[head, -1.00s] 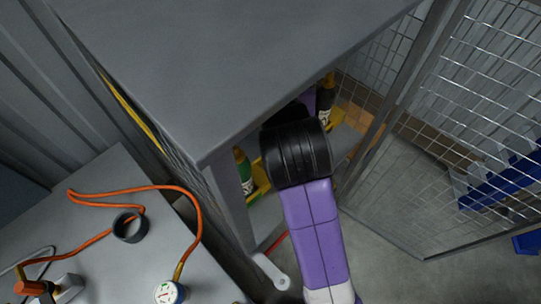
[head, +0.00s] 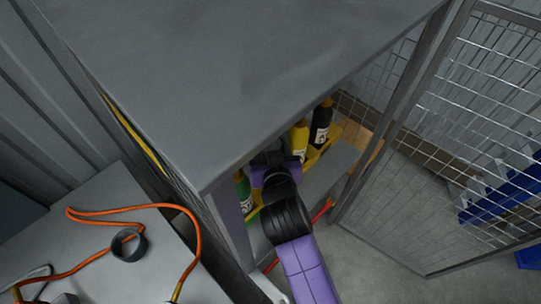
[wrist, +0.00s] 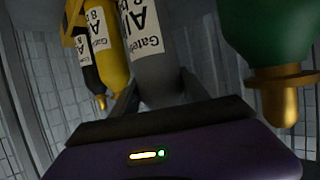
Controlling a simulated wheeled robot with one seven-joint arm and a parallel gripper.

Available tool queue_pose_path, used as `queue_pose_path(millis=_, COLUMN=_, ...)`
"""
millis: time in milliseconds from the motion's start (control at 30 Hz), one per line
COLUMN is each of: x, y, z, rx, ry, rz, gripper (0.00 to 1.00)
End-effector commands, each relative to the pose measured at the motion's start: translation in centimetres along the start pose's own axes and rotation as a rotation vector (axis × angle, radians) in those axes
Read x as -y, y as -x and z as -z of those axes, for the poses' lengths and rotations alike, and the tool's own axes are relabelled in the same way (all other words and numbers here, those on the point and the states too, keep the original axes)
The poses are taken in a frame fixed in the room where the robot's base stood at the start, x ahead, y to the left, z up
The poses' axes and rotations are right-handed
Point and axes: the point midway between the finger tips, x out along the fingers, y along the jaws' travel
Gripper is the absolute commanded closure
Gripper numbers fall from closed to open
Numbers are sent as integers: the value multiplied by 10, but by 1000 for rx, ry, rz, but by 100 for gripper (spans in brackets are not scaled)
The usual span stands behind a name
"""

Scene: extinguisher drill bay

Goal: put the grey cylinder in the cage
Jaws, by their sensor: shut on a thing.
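The grey cylinder (wrist: 152,45) has a white label with black letters. It shows in the wrist view, between the fingers of my gripper (wrist: 157,95), which is shut on it. The cylinder is hidden in the head view. My gripper is inside the cage (head: 240,75), under its solid grey top, and the wrist (head: 272,170) partly shows there. The wrist view has a yellow cylinder (wrist: 108,45) and a black cylinder (wrist: 92,80) left of the grey one, and a green cylinder (wrist: 265,30) with a brass valve close on the right.
The mesh door (head: 455,140) stands open on the right. In the head view a yellow cylinder (head: 299,140) and a black one (head: 320,122) stand deeper inside, by a yellow rail. A grey bench (head: 90,235) with an orange cable (head: 135,208) is at left.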

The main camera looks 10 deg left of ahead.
Motion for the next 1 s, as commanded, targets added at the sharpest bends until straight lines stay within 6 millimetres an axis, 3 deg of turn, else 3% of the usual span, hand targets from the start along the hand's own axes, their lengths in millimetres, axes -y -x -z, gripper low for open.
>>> queue_pose_path(millis=300, x=1, y=-13, z=-31, rx=-4, ry=0, rz=2, gripper=100)
queue_pose_path(millis=767, x=0, y=-16, z=-37, rx=-6, ry=0, rz=2, gripper=100)
queue_pose_path(millis=800, x=0, y=-16, z=-41, rx=2, ry=1, rz=0, gripper=45)
queue_pose_path(millis=900, x=0, y=-16, z=-40, rx=2, ry=1, rz=1, gripper=25)
queue_pose_path(millis=1000, x=0, y=-16, z=-40, rx=2, ry=1, rz=1, gripper=25)
